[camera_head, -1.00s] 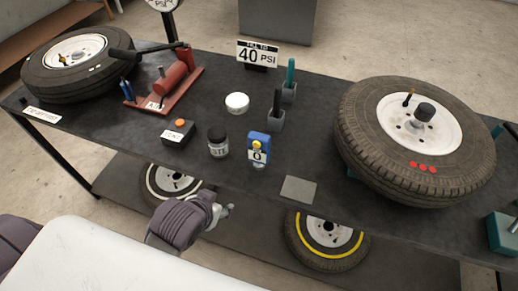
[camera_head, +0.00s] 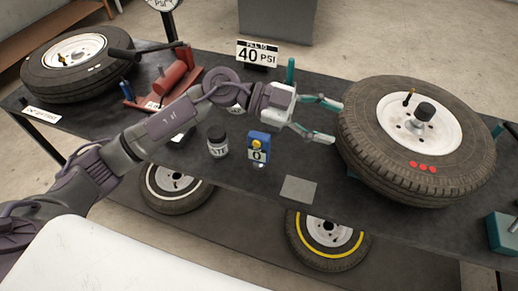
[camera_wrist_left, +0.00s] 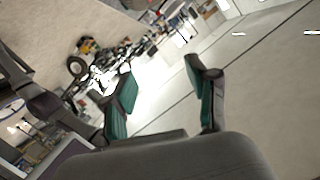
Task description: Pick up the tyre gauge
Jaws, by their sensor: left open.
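The tyre gauge appears to be the small blue device with a yellow knob and a "0" display (camera_head: 258,148), upright near the front edge of the dark table in the head view. My left gripper (camera_head: 332,121) is open and empty, above the table to the right of the gauge and farther back. Its fingers point right, toward the large tyre. In the left wrist view its two teal-lined fingers (camera_wrist_left: 162,78) are apart with nothing between them; the gauge does not show there. My right gripper is not in view.
A large tyre (camera_head: 365,155) lies close to my left fingertips. A dark-lidded jar (camera_head: 217,142) stands left of the gauge, and a grey square plate (camera_head: 298,189) lies to its right. A "40 PSI" sign (camera_head: 257,53) stands behind. My left arm hides items on the left.

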